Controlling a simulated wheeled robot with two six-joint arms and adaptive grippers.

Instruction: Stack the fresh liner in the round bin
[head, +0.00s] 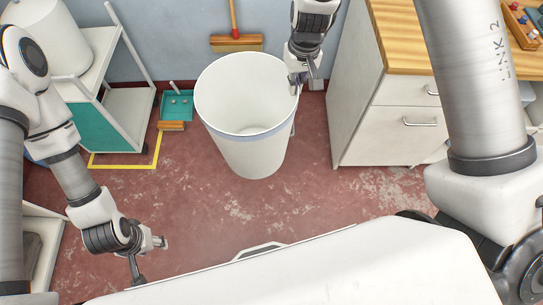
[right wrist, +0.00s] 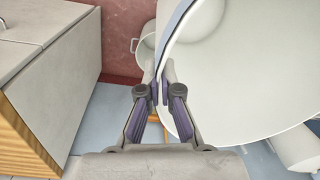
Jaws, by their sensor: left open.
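The fresh liner (head: 232,98) looks like a white, round, open vessel with a grey-blue band near its rim. The white round bin (head: 252,158) shows directly below it on the red floor; I cannot tell how deep the liner sits in it. My right gripper (head: 299,82) is at the liner's right rim. In the right wrist view its fingers (right wrist: 159,92) are closed on the wall of the liner (right wrist: 240,75), with the bin's handle (right wrist: 135,45) lower down. My left gripper (head: 150,256) is open and empty, low on the left, away from the bin.
A white trolley (head: 125,105) with a large white tub (head: 38,38) stands at the left. A teal dustpan (head: 177,105), a small brush (head: 171,126) and a broom (head: 236,42) are near the wall. A wood-topped cabinet (head: 385,120) stands close at the right. Floor in front is clear.

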